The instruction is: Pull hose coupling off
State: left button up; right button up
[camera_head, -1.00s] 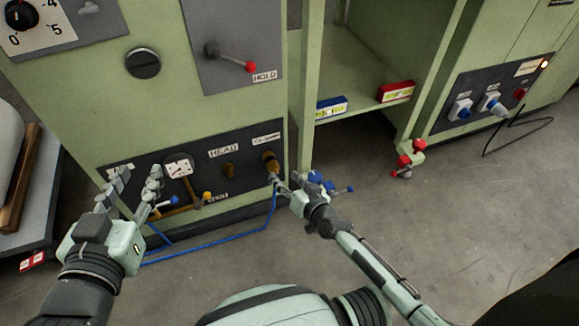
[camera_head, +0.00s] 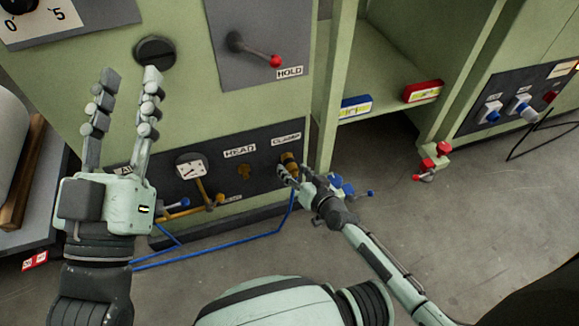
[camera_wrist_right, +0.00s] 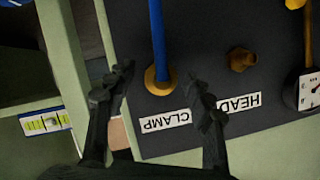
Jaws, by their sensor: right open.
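The brass hose coupling (camera_head: 289,160) sits on the port labelled CLAMP on the dark panel. In the right wrist view the coupling (camera_wrist_right: 158,80) shows as a brass ring with the blue hose (camera_wrist_right: 157,35) running from it. My right gripper (camera_head: 287,173) is at the coupling in the head view and partly covers it. In the right wrist view its fingers (camera_wrist_right: 158,84) are apart, one on each side of the coupling in the picture; I cannot tell whether they touch it. My left gripper (camera_head: 130,74) is open and empty, in front of the green cabinet at the left.
The HEAD port (camera_head: 243,172) is left of CLAMP, with a gauge (camera_head: 191,167) and brass pipe further left. A lever with a red knob (camera_head: 275,61) is above. Blue (camera_head: 343,107) and red (camera_head: 423,91) boxes lie on the shelf. Blue-handled valve parts (camera_head: 345,188) are right of my right gripper.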

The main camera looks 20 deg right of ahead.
aim_at(295, 178)
pick_arm(q)
jog(key=shift+r, duration=0.35)
pick_arm(e)
jog(key=shift+w, duration=0.2)
grip_shut()
jog(key=shift+s+p, duration=0.5)
jog(key=shift+s, duration=1.7)
pick_arm(q)
jog(key=shift+r, duration=0.6)
pick_arm(e)
jog(key=shift+s, duration=0.75)
